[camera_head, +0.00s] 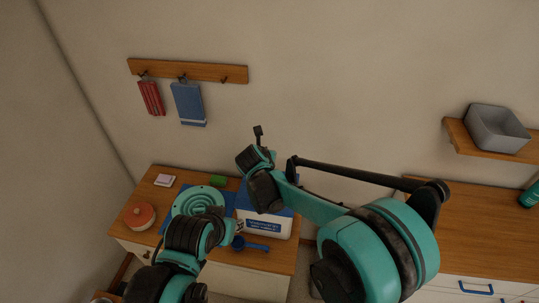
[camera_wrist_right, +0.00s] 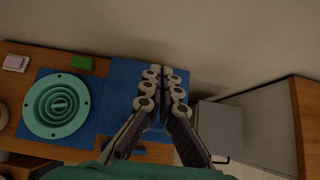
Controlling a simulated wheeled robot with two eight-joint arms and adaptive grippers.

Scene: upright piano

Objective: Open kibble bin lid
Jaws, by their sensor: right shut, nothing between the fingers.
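The kibble bin (camera_head: 279,227) is a white box with a blue label, standing on the wooden cabinet top. Its blue lid (camera_wrist_right: 122,75) shows from above in the right wrist view and seems to lie on the bin; my arm hides much of it in the head view. My right gripper (camera_wrist_right: 165,73) is shut and empty, its fingers over the lid in the wrist view. I cannot tell whether they touch it. My left gripper (camera_head: 238,227) is beside the bin's front left; its fingers are too small to read.
A teal slow-feeder bowl (camera_head: 186,204) sits on a blue mat left of the bin. A blue scoop (camera_head: 250,244) lies in front. A green block (camera_head: 218,181) and a red-lidded pot (camera_head: 140,215) are also on the cabinet. Towels hang from a wall rack (camera_head: 208,72).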

